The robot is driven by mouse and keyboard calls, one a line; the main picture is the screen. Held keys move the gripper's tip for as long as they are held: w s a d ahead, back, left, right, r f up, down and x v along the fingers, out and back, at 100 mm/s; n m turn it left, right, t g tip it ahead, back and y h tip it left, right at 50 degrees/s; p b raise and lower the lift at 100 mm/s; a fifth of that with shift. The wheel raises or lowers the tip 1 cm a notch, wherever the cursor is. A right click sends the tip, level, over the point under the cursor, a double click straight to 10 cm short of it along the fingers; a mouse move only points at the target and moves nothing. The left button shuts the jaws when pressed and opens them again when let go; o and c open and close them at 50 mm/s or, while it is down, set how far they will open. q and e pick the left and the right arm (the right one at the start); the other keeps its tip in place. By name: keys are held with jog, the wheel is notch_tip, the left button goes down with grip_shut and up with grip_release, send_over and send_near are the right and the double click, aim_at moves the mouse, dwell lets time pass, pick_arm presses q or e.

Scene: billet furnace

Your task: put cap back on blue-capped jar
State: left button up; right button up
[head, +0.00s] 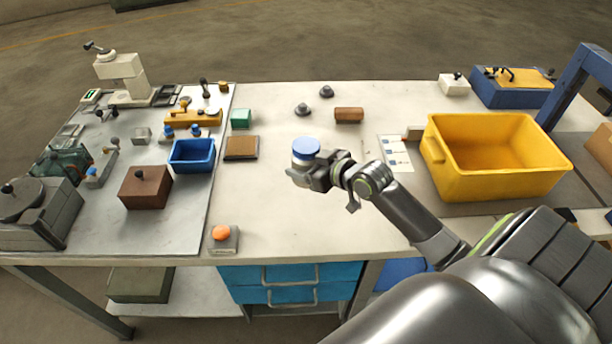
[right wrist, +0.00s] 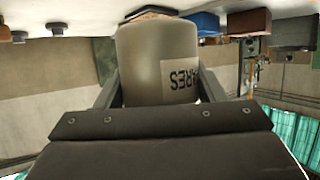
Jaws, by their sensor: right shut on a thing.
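The jar (head: 303,160) is a pale grey cylinder with a blue cap (head: 306,146) on top. It is upright in my right gripper (head: 308,174), over the middle of the white table. In the right wrist view, which is upside down, the jar (right wrist: 157,62) fills the space between the fingers and shows a dark-lettered label. My right gripper is shut around its side. I cannot tell how firmly the cap is seated, and the gripper body hides that end in the wrist view. My left gripper is not in view.
A brown square pad (head: 241,147) lies left of the jar, with a blue bin (head: 192,156) beyond. A yellow crate (head: 440,180) stands at right. A brown block (head: 349,115) and two dark knobs lie behind. An orange button (head: 221,234) is near the front edge. Bare table surrounds the jar.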

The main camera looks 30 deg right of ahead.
jog(key=shift+r, duration=0.45)
jog(key=o, duration=0.4)
jog(key=c, duration=0.8)
jog(key=shift+a, duration=0.1)
jog(key=shift+s+a+r, duration=0.1)
jog(key=shift+s+a, duration=0.05)
jog(key=shift+a, duration=0.05)
jog(key=s+a+r+n+g+y+b, duration=0.1)
jog(key=s+a+r+n+g+y, duration=0.1)
jog(key=s+a, duration=0.4)
jog(key=s+a+r+n+g+y, duration=0.3)
jog(key=s+a+r+n+y, duration=0.1)
jog(key=s+a+n+y, duration=0.1)
jog(key=shift+s+a+r+n+y+b, duration=0.25)
jog(key=shift+s+a+n+y+b, duration=0.2)
jog(key=shift+a, duration=0.35)
